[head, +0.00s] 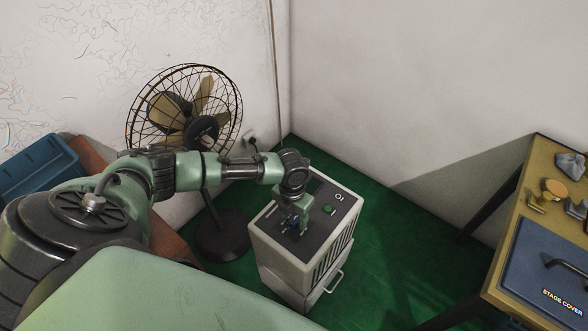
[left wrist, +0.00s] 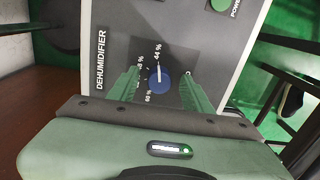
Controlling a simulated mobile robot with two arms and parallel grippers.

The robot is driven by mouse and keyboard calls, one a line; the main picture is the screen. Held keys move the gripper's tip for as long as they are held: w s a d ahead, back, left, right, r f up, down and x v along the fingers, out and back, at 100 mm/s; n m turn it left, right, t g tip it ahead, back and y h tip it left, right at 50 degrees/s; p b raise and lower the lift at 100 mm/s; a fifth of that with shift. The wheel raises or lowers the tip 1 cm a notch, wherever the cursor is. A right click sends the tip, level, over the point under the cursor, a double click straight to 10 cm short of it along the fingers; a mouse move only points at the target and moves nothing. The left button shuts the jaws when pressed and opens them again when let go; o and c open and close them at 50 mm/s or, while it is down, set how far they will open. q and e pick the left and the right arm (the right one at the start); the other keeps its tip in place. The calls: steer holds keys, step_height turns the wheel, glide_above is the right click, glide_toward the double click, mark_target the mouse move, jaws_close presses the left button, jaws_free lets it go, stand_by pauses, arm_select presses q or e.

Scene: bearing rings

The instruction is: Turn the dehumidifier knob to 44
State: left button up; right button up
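The dehumidifier (head: 318,240) is a pale box with a dark top panel, standing on the green floor in the head view. Its round blue knob (left wrist: 159,82) sits on the dark panel in the left wrist view. The knob's white pointer line points up towards the "44 %" mark; other percent marks beside it are partly hidden. My left gripper (left wrist: 160,90) is over the panel, its green fingers on either side of the knob with gaps visible. It is open. It also shows from above in the head view (head: 293,222). My right gripper is not in view.
A green power button (left wrist: 220,4) is on the panel beyond the knob. A standing fan (head: 185,108) is left of the dehumidifier, with a blue crate (head: 42,165) further left. A workbench (head: 530,225) with a blue stage cover (head: 550,265) is at right. Floor between is free.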

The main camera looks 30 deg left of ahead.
mark_target(293, 219)
arm_select(q)
steer(key=shift+a+r, duration=0.15)
steer(key=shift+r, duration=3.75)
